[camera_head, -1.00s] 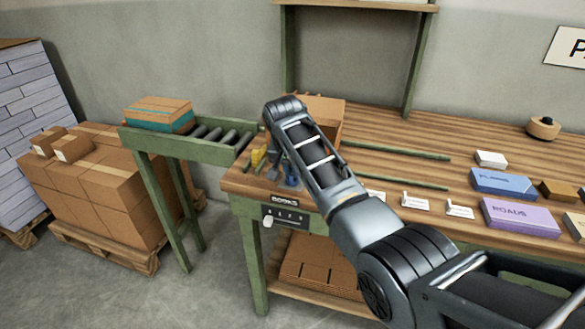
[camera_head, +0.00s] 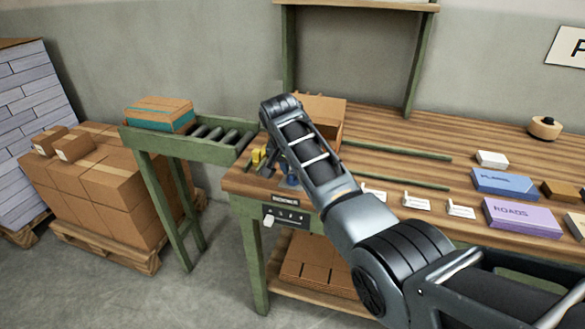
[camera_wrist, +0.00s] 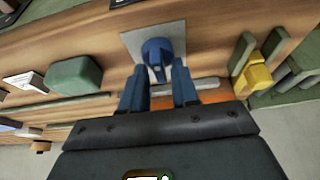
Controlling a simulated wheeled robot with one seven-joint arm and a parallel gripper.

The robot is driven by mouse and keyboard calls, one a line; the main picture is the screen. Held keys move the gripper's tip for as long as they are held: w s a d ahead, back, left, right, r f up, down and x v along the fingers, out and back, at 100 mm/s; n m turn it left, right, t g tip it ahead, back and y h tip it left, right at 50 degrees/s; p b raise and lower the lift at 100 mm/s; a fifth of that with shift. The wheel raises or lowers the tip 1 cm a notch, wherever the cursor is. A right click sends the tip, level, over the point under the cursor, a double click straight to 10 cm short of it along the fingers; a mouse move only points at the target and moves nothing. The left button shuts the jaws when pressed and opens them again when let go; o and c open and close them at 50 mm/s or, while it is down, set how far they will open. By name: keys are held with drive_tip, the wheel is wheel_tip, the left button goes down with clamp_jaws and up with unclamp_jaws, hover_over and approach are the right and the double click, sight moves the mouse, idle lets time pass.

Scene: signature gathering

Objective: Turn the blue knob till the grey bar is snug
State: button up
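The blue knob (camera_wrist: 157,50) stands on a grey square plate (camera_wrist: 130,42) on the wooden bench in the wrist view. My gripper (camera_wrist: 159,72) has blue fingers, spread apart, with their tips at the near side of the knob and its narrow lower part between them. I cannot tell whether either finger touches it. A pale grey bar (camera_wrist: 207,84) shows partly behind the right finger, along an orange-brown surface; its contact there is unclear. In the head view my arm covers most of this spot.
A yellow block (camera_wrist: 257,77) between green posts stands right of the knob in the wrist view, and a rounded green block (camera_wrist: 74,76) lies left. In the head view, an open cardboard box (camera_head: 322,112) is behind my arm, and a roller conveyor (camera_head: 210,137) adjoins the bench.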

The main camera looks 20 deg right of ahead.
drive_tip(key=shift+o, duration=0.6)
drive_tip(key=v, duration=0.7)
drive_tip(key=shift+s+r+b, duration=0.2)
drive_tip(key=shift+r+b, duration=0.15)
drive_tip(key=shift+f, duration=0.1)
